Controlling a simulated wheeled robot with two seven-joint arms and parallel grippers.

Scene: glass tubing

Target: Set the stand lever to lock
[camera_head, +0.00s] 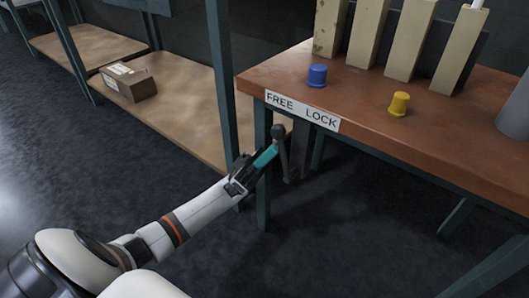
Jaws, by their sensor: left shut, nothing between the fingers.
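The stand lever (281,150) is a dark bar with a rounded knob at its top. It is below the front edge of the table, under the white label (302,110) that reads FREE on the left and LOCK on the right. My right gripper is not in view.
The brown table (370,118) carries a blue cap (317,76), a yellow cap (399,104), several pale wooden blocks and a grey round object (517,112) at the right. A low shelf (185,110) with a cardboard box (129,83) is at the left. The dark floor is clear in front.

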